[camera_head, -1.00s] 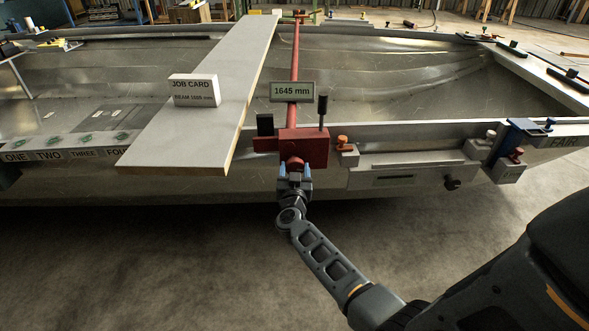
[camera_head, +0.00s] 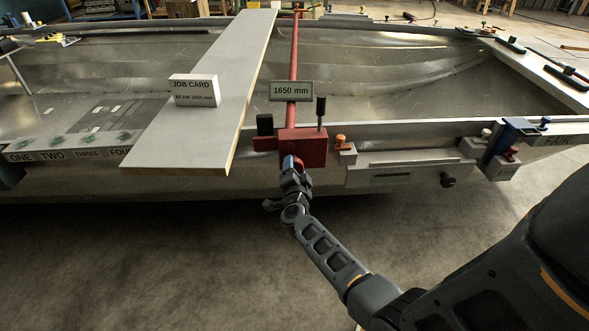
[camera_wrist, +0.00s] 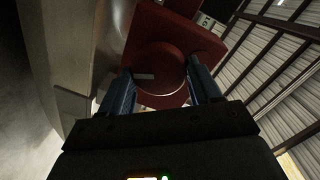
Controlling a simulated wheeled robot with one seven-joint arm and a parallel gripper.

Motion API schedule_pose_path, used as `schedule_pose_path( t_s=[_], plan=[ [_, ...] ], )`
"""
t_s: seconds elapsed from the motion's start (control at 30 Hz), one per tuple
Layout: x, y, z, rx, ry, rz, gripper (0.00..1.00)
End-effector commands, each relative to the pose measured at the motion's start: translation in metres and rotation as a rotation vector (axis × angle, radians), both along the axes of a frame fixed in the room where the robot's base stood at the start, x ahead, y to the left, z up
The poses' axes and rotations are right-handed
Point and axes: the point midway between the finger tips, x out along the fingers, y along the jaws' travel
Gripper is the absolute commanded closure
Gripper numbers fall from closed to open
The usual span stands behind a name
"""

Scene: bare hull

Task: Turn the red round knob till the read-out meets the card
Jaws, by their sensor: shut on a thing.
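The red round knob (camera_wrist: 162,68) fills the middle of the wrist view, with a pale mark on its face pointing left. My gripper (camera_wrist: 161,82) has its blue fingers on either side of the knob, shut on it. In the head view my gripper (camera_head: 291,163) is rolled over at the front of the red block (camera_head: 312,150) and hides the knob. The read-out (camera_head: 291,91) above the block shows 1650 mm. The white job card (camera_head: 194,90) stands on the plank; it reads BEAM and a figure in mm whose last digits are too small to read surely.
A red beam (camera_head: 293,50) runs back across the hull from the block. A wide pale plank (camera_head: 200,120) lies to its left. The floor in front is clear.

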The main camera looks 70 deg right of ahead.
Motion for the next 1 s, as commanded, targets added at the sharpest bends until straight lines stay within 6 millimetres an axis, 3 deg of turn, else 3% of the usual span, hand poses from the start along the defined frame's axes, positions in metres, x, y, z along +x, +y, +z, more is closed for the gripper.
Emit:
schedule_pose_path(
  t_s=[1.0],
  plan=[
    [-0.0045,-0.0013,-0.0071,0.426,-0.795,-0.004,0.68]
  ],
)
